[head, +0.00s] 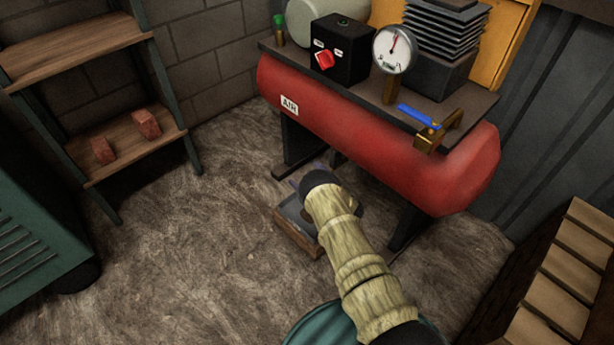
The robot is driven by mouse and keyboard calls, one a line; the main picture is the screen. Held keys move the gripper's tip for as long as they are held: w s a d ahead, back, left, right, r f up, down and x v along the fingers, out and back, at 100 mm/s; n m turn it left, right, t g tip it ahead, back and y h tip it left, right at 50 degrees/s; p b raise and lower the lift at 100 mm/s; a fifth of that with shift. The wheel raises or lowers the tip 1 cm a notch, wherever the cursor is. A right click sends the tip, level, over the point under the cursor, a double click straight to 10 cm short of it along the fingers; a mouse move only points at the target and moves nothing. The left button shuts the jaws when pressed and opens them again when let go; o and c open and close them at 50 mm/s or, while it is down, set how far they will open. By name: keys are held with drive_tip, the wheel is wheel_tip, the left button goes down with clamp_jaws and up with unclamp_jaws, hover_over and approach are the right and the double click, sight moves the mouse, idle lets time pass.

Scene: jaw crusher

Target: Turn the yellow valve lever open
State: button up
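No yellow lever shows in the head view. The valve (436,133) is brass and sits at the right front of the red air tank's top plate. Its lever (419,116) is blue and points up and left from the valve, along the plate's front edge. My arm reaches up from the bottom middle, and its dark end, where my gripper (306,175) is, lies below and left of the valve, well apart from it. Thin bluish bits show past that end. My arm mostly hides the gripper, so I cannot tell whether it is open.
The red tank (345,138) carries a black box with a red knob (324,61), a gauge (392,49) and a finned block (455,40). A low dark-topped block (292,226) lies beneath my arm. Shelves with bricks (146,124) stand left, wooden slats (560,299) right. Floor at left is clear.

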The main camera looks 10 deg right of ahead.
drive_tip(key=shift+s+d+r, duration=0.1)
drive_tip(key=shift+s+d, duration=0.15)
drive_tip(key=p+v, duration=0.7)
drive_tip(key=v, duration=0.9)
drive_tip(key=shift+s+d, duration=0.2)
drive_tip(key=shift+s, duration=0.05)
